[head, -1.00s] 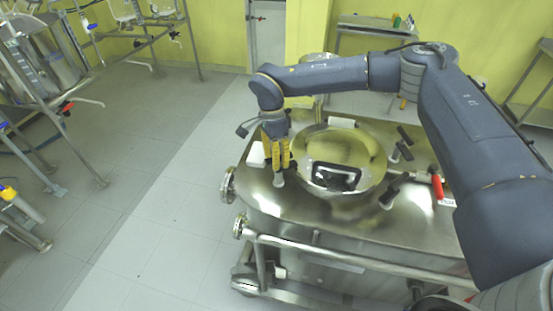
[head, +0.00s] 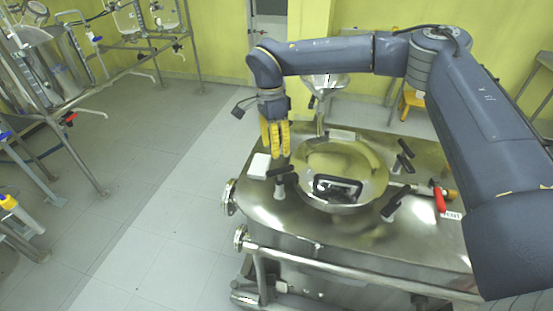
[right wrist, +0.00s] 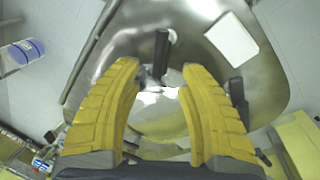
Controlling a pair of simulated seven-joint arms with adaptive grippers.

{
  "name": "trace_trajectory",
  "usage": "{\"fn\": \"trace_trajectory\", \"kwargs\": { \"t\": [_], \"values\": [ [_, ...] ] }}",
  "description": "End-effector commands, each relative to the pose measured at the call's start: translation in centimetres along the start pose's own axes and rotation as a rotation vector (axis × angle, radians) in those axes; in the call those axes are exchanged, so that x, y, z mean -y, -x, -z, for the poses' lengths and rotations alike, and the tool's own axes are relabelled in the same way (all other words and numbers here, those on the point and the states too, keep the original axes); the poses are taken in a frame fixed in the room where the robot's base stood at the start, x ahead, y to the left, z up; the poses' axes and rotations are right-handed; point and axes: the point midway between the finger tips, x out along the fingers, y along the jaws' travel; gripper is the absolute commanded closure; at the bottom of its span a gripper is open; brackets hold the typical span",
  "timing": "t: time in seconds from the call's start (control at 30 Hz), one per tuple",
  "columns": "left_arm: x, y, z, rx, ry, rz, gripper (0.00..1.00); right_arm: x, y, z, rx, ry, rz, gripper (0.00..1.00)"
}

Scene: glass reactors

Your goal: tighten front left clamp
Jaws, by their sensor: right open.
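The front left clamp (head: 281,180) stands at the left edge of the round lid (head: 376,162), with a black handle on a steel stem. My right gripper (head: 276,154) is above and slightly behind it, yellow fingers pointing down, apart from the clamp. In the right wrist view, the fingers (right wrist: 160,85) are spread open with nothing between them. The clamp's black handle (right wrist: 162,52) shows beyond the gap between the fingertips. My left gripper is not in view.
Other black-handled clamps stand right of the lid, one at the back (head: 404,160) and one at the front (head: 394,203). A red-handled valve (head: 440,199) is at the right. Glass reactor stands fill the far left.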

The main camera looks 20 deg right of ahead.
Motion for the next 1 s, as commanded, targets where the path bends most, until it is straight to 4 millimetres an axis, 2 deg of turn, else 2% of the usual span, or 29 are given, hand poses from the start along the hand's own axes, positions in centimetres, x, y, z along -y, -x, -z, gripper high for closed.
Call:
{"fn": "trace_trajectory", "kwargs": {
  "t": [0.13,0.4,0.87,1.0],
  "values": [
    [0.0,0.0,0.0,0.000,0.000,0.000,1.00,0.0,1.8,0.0,0.000,-0.001,0.001,0.60],
    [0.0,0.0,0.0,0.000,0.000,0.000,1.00,0.0,3.0,0.0,0.000,0.001,0.000,0.60],
    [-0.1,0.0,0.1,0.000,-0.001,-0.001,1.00,0.0,2.9,-0.2,0.003,0.002,-0.002,0.60],
    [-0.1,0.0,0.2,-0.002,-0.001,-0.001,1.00,0.1,1.7,-2.2,0.058,0.016,-0.023,0.60]
  ]
}}
